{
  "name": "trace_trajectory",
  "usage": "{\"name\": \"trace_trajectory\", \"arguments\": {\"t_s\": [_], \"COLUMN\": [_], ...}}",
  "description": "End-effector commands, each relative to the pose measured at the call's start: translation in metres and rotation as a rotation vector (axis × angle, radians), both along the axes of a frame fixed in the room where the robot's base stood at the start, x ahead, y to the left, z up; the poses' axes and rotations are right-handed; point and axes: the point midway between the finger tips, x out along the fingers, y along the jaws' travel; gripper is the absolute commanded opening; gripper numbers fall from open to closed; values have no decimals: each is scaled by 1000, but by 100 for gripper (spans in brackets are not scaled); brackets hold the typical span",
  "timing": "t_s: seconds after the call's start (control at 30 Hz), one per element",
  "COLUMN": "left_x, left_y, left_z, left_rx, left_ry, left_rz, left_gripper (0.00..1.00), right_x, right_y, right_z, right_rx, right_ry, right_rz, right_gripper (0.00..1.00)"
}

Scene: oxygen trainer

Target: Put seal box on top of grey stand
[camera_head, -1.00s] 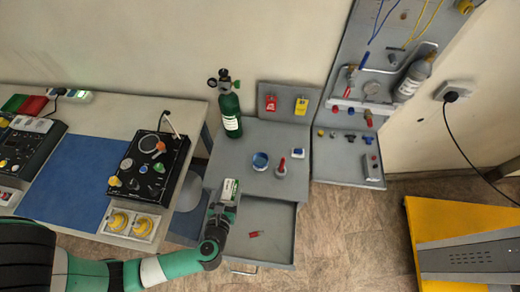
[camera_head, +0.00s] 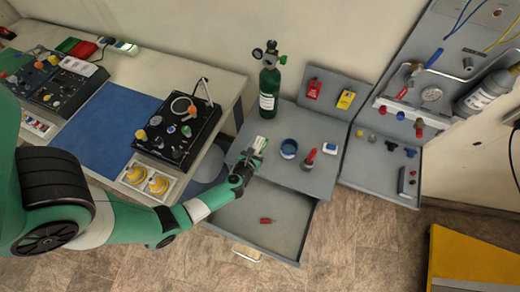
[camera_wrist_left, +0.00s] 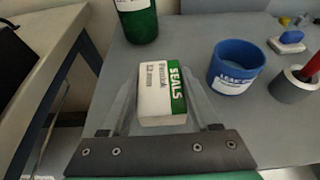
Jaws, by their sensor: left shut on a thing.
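The seal box (camera_head: 259,143) is a small white and green carton. It also shows in the left wrist view (camera_wrist_left: 162,92), with "SEALS" printed on its green edge. My left gripper (camera_head: 253,153) is shut on it, one finger on each side. The grey stand (camera_head: 302,129) has a flat top and an open drawer below. The box is over the left part of that top; I cannot tell whether it touches the surface. My right gripper is not in view.
A green cylinder (camera_head: 269,88) stands at the back left of the top. A blue cup (camera_head: 289,148) and a red-handled item (camera_head: 309,160) stand right of the box. The open drawer (camera_head: 270,205) holds a small red part. The bench (camera_head: 222,75) is at left.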

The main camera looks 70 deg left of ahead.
Motion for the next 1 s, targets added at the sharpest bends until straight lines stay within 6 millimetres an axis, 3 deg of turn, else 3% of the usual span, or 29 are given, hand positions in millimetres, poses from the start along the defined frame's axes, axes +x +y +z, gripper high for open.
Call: {"name": "trace_trajectory", "arguments": {"t_s": [0.1,0.2,0.53,0.57,0.6,0.73,1.0], "left_x": [3,3,2,2,2,2,2], "left_y": [4,4,4,4,4,4,4], "left_z": [-27,-40,-40,-40,-38,-38,-37], "left_rx": [0,1,-1,0,0,0,0], "left_ry": [2,1,-1,0,0,0,0], "left_rz": [1,0,0,0,0,1,1], "left_gripper": [6,6,6,64,71,92,92], "right_x": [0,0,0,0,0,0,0], "right_y": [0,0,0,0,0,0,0], "right_z": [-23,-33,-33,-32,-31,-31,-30], "right_rx": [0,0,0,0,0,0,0], "right_ry": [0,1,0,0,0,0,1], "right_rz": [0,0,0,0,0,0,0], "right_gripper": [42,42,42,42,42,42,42]}}
